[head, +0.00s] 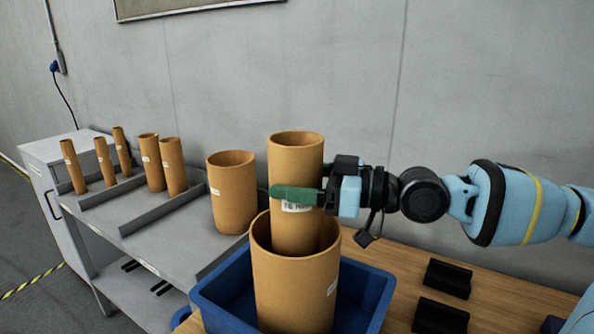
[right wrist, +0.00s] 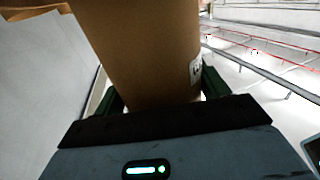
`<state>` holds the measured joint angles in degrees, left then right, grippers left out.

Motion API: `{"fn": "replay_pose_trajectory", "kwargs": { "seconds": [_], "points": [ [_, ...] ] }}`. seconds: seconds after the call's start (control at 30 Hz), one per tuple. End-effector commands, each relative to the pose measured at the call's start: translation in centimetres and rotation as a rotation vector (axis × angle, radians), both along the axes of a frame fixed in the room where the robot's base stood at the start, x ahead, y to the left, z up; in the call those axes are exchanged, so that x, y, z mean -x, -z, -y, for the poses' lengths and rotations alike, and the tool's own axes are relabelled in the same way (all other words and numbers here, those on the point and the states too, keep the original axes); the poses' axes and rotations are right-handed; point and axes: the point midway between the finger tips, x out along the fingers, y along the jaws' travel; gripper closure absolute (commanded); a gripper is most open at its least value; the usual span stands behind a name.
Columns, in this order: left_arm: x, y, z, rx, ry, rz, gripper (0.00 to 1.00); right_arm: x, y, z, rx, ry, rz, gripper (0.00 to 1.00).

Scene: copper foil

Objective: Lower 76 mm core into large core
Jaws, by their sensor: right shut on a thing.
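The 76 mm core (head: 296,160) is a brown cardboard tube with a white label. It stands upright with its lower end inside the mouth of the large core (head: 290,285), a wider brown tube. How deep its lower end reaches is hidden by the large core's wall. My right gripper (head: 300,196) is shut on the 76 mm core from the right, just above the large core's rim. In the right wrist view the core (right wrist: 145,50) sits between the two green fingers. The large core stands upright in a blue bin (head: 222,295). My left gripper is not in view.
Another wide core (head: 232,190) stands on the grey shelf (head: 135,222) to the left, close to the bin. Several thinner cores (head: 172,167) stand further left between low dividers. Black blocks (head: 447,278) lie on the wooden table (head: 400,270) to the right.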

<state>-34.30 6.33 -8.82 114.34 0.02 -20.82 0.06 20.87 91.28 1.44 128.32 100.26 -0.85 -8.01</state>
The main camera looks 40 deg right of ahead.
Motion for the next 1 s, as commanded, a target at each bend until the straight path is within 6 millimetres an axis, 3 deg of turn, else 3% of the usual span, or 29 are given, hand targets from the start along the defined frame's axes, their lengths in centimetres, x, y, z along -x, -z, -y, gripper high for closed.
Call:
{"fn": "replay_pose_trajectory", "kwargs": {
  "seconds": [0.47,0.5,0.6,0.67,1.0],
  "points": [
    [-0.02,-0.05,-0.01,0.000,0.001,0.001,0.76,0.02,0.36,-0.02,0.000,0.000,0.002,0.70],
    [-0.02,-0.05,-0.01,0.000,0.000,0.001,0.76,0.02,0.35,-0.02,0.000,0.000,0.002,0.22],
    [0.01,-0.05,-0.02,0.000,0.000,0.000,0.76,0.01,0.36,-0.02,0.000,0.000,0.002,0.09],
    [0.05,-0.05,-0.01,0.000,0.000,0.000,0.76,0.01,0.37,-0.02,0.000,0.000,0.001,0.01],
    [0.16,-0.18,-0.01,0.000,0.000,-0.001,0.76,0.04,0.39,0.03,-0.001,0.000,-0.001,0.00]
  ]
}}
